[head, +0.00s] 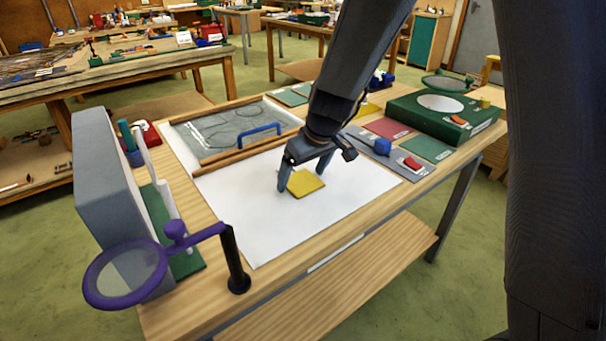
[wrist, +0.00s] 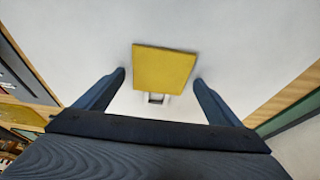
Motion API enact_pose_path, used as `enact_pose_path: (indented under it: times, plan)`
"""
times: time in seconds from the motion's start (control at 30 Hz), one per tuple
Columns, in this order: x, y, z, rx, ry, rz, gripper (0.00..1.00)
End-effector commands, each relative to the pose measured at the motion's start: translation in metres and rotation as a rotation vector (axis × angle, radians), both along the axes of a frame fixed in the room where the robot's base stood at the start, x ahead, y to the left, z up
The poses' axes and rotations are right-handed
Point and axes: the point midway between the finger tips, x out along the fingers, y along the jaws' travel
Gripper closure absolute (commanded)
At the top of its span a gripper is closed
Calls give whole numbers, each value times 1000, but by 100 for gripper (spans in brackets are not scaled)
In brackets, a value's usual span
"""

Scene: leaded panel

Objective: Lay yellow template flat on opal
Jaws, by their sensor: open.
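The yellow template (head: 307,186) is a small flat square on or just above the large white sheet (head: 250,228) on the workbench. In the wrist view the template (wrist: 165,66) lies just beyond and between the open fingers of my gripper (wrist: 160,76), with gaps visible on both sides. A small pale frame-like piece with a dark centre (wrist: 156,98) shows at its near edge. In the head view my gripper (head: 303,181) points down over the template, one finger on each side. I cannot tell which surface is the opal.
A glass panel with a blue handle (head: 258,131) lies behind the sheet. A green case with a white disc (head: 441,103) and coloured squares (head: 388,128) stand at right. A grey upright block (head: 115,190) and a purple ring magnifier (head: 127,272) stand at left. The sheet's front is clear.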

Motion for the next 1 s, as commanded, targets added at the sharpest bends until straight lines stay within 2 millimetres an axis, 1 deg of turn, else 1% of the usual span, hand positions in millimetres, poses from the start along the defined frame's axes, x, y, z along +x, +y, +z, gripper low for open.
enact_pose_path:
  times: [0.17,0.27,0.7,0.8,1.0]
  plan:
    - [-1,-1,7,0,-2,0,12]
    - [-4,-4,20,1,-5,-1,12]
    - [-28,-20,90,0,-5,0,12]
    - [-32,-22,101,1,-4,-1,12]
    - [-37,-25,113,0,-1,0,12]
